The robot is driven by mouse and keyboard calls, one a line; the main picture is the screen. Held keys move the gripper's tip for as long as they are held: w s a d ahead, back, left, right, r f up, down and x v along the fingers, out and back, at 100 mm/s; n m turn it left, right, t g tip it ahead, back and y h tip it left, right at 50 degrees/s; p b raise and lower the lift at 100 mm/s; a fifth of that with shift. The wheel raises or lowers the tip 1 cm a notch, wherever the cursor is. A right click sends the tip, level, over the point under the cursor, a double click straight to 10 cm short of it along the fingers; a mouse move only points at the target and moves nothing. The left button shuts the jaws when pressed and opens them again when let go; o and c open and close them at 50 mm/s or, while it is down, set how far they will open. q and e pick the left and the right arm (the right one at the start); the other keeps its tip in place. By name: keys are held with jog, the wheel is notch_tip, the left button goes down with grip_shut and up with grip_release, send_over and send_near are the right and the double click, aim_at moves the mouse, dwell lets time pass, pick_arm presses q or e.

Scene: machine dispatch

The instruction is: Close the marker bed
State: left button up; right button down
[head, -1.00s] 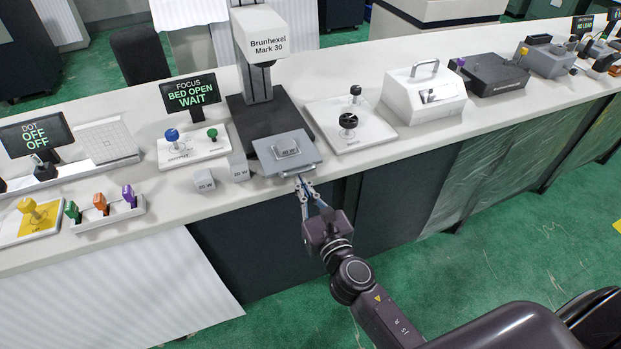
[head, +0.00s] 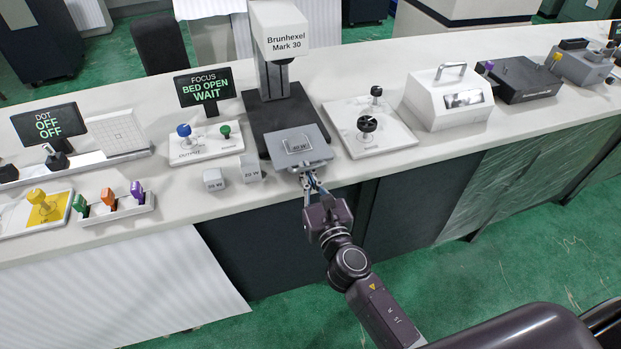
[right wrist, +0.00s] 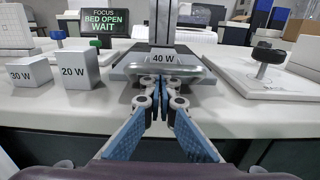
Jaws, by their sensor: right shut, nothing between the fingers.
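The marker bed (head: 320,151) is a grey plate sticking out toward me from the dark base of the Brunhexel Mark 30 marker (head: 277,42). The screen (head: 205,87) reads "FOCUS BED OPEN WAIT". My right gripper (head: 310,181) is shut and empty at the bed's front edge. In the right wrist view its fingertips (right wrist: 161,87) are together just before the bed's front lip; I cannot tell whether they touch it. My left gripper is not in view.
Blocks labelled 30 W (head: 214,180) and 20 W (head: 251,168) stand left of the bed. A white panel with a black knob (head: 367,124) is to its right. A panel with blue and green knobs (head: 205,143) stands behind the blocks. The counter's front edge runs below the bed.

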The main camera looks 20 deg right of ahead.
aim_at(299, 152)
jog(key=w, duration=0.7)
jog(key=shift+a, duration=0.1)
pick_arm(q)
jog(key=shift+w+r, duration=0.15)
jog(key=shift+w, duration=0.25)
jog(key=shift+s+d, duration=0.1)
pick_arm(e)
jog(key=shift+s, duration=0.1)
